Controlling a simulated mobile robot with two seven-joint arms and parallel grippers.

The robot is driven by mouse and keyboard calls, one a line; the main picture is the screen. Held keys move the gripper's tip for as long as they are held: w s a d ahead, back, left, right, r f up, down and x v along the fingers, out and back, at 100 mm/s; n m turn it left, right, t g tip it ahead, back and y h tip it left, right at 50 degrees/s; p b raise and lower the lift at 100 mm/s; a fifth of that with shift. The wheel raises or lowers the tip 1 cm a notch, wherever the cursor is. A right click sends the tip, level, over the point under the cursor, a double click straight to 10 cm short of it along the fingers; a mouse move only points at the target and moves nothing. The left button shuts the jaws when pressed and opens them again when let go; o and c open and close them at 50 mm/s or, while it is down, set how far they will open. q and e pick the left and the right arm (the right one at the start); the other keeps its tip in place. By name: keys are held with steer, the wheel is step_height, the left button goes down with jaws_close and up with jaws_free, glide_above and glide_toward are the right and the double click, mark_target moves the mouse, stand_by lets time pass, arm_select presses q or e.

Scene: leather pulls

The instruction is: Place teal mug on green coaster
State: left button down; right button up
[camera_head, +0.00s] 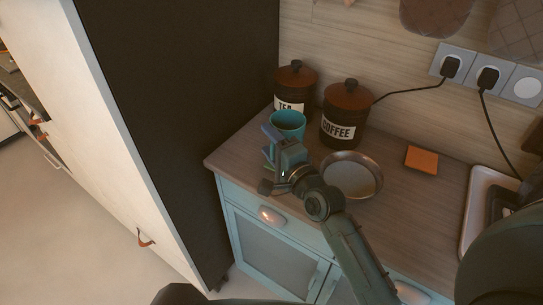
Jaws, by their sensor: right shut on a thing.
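The teal mug (288,120) is upright at the left end of the wooden counter, in front of the tea and coffee jars. My right gripper (272,146) reaches in from the lower right and is shut on the near side of the mug. The gripper covers the lower part of the mug, so I cannot tell whether the mug touches the counter. A small green patch (268,153) shows beside the fingers; I cannot tell whether it is the green coaster. My left gripper is not in view.
The tea jar (295,80) and coffee jar (346,112) stand close behind the mug. A round metal pan (352,175) is right of my gripper. A dark tall panel (190,110) bounds the left.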

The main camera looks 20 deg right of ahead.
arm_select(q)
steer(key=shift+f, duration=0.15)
arm_select(e)
steer(key=shift+f, duration=1.85)
arm_select(q)
steer(key=shift+b, duration=0.3)
arm_select(e)
steer(key=shift+f, duration=0.2)
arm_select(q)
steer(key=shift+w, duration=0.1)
arm_select(e)
steer(key=o, duration=1.3)
steer(key=shift+r, duration=0.3)
steer(key=b+v, duration=0.1)
steer(key=v, duration=0.9)
steer(key=shift+s+d+f, duration=0.15)
steer(key=shift+s+f, duration=0.05)
steer(key=shift+s, duration=0.05)
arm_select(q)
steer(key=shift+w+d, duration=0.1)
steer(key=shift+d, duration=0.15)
arm_select(e)
steer(key=shift+s+d+r, duration=0.1)
steer(key=shift+s+d, duration=0.05)
steer(key=shift+s, duration=0.55)
